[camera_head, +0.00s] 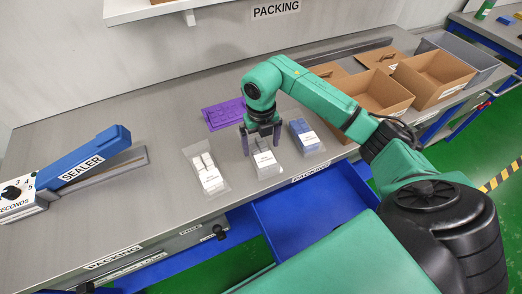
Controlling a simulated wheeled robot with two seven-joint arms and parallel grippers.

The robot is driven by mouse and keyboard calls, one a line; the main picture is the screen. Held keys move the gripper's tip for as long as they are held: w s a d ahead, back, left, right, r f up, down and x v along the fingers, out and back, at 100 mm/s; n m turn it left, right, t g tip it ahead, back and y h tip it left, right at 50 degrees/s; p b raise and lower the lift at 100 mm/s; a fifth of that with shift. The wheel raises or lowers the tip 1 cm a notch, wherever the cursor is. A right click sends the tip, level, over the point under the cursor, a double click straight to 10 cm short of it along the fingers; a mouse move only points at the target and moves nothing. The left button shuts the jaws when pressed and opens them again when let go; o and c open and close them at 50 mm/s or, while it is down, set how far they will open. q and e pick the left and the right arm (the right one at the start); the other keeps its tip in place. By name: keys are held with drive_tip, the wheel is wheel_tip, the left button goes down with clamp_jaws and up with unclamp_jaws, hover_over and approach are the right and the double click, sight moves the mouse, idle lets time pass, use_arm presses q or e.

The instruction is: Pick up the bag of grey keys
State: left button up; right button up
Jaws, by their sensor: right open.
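Three clear bags with white labels lie in a row on the grey packing table. The middle bag (265,160) holds grey pieces, partly hidden by my gripper. The left bag (207,172) holds white pieces and the right bag (304,137) holds blue ones. My right gripper (262,144) points down at the far end of the middle bag, its fingers apart on either side of the grey pieces. Whether the fingers touch the bag cannot be told. My left gripper is not in view.
A purple tray (223,114) lies behind the bags. A blue sealer (86,161) stands at the left. Open cardboard boxes (374,95) stand at the right. A blue drawer (312,215) is open below the table's front edge.

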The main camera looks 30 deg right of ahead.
sight(261, 150)
wheel_tip(261, 150, down, 3)
drive_tip(key=shift+s+f+p, duration=0.1)
drive_tip(key=shift+f+p, duration=0.1)
drive_tip(key=shift+p, duration=0.1)
drive_tip(key=c, duration=1.3)
